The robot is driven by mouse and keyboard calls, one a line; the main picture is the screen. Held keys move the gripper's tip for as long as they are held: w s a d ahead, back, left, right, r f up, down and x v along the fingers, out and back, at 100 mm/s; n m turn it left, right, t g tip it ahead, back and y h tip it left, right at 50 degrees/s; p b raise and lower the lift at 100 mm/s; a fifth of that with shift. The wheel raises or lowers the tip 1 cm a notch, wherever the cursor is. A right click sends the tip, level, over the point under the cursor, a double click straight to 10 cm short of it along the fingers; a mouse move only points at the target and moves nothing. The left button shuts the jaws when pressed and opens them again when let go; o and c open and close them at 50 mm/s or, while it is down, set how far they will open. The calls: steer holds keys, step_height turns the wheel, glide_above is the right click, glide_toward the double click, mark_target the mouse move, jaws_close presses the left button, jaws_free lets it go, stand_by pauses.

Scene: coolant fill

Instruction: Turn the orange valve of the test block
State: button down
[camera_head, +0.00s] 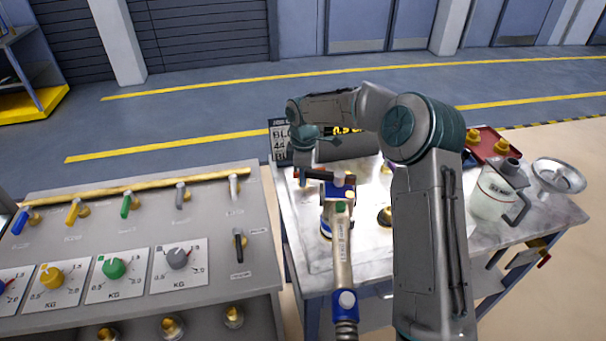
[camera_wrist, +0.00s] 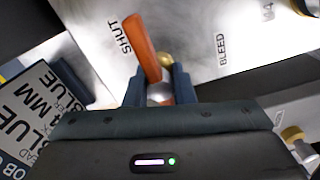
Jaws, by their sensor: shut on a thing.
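The orange valve lever (camera_wrist: 146,48) stands between my gripper's fingers (camera_wrist: 157,88) in the wrist view. My gripper is shut on it, and its free end points up and left, beside the printed word SHUT. A small brass part (camera_wrist: 165,59) shows just right of the lever. The pale surface of the test block (camera_wrist: 205,25) carries the word BLEED to the right. In the head view my gripper (camera_head: 304,163) points down at the back left of the white-topped table; my wrist and arm hide much of the valve there.
A job sign (camera_head: 281,143) stands behind my gripper. A hose nozzle (camera_head: 341,245) lies close in front. A white jug (camera_head: 492,195), a metal bowl (camera_head: 558,175) and a red tray (camera_head: 480,147) are at the right. A grey panel with valves and dials (camera_head: 140,240) stands left.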

steer(key=shift+m, duration=0.3)
steer(key=m+b, duration=0.1)
steer(key=m, duration=0.2)
steer(key=shift+m, duration=0.3)
steer(key=m+b, duration=0.1)
steer(key=m, duration=0.3)
steer(key=shift+m, duration=0.3)
steer(key=m, duration=0.4)
steer(key=shift+b, duration=0.4)
steer(key=shift+m, duration=2.2)
steer(key=c, duration=1.2)
jaws_free()
steer(key=shift+r, duration=0.1)
